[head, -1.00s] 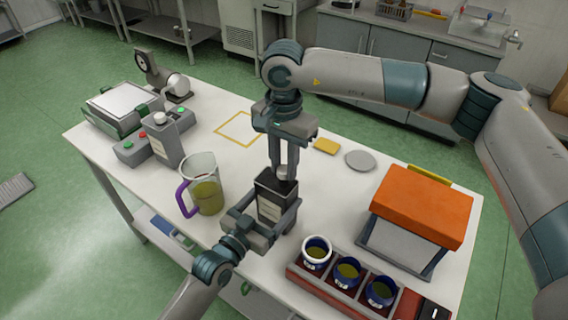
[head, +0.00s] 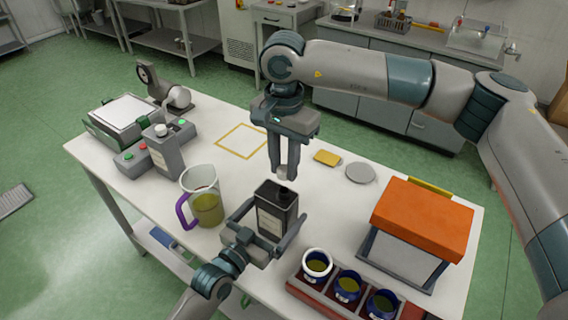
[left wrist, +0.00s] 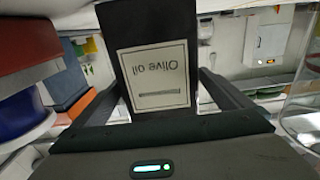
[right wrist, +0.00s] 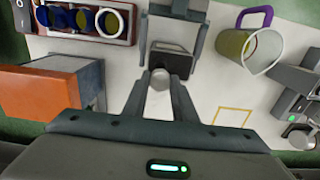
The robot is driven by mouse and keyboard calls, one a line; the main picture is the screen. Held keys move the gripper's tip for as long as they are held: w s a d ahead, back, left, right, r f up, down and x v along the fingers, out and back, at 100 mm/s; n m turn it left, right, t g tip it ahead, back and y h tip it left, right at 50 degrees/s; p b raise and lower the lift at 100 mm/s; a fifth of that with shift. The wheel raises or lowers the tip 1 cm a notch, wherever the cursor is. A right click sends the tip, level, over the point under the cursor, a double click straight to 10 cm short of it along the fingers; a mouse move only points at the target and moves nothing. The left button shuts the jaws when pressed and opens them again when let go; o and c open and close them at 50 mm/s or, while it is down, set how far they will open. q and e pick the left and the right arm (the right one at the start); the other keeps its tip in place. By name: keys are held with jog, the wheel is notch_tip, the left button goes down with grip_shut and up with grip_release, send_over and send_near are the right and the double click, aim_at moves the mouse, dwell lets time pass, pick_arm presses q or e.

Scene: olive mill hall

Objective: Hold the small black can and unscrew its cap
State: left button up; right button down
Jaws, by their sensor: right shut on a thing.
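The small black can (head: 277,211) stands upright on the table, its pale label facing the left wrist view (left wrist: 158,80). Its dark neck (head: 284,191) is bare on top. My right gripper (head: 285,172) points down above it, shut on the grey cap (right wrist: 160,79), which is apart from the can with a small gap. My left gripper (head: 270,228) has one finger on each side of the can. Narrow gaps show between fingers and can in the left wrist view, so it looks open.
A jug with a purple handle (head: 203,202) stands left of the can. A red rack (head: 322,288) with cups is in front. An orange-topped box (head: 424,218) stands to the right. A yellow-outlined square (head: 242,141) and a grey disc (head: 360,173) lie behind.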

aim_at(284, 169)
pick_arm(q)
jog(key=shift+b+v, duration=0.3)
jog(key=shift+v, duration=0.5)
pick_arm(e)
jog(key=shift+f, duration=0.3)
notch_tip(284, 169, down, 2)
jog(key=shift+f+b, duration=0.25)
jog(key=shift+b, duration=1)
pick_arm(q)
jog(key=v, duration=1)
jog(key=shift+s, duration=0.15)
pick_arm(e)
jog(key=shift+f, duration=0.1)
pick_arm(q)
jog(key=shift+a, duration=0.15)
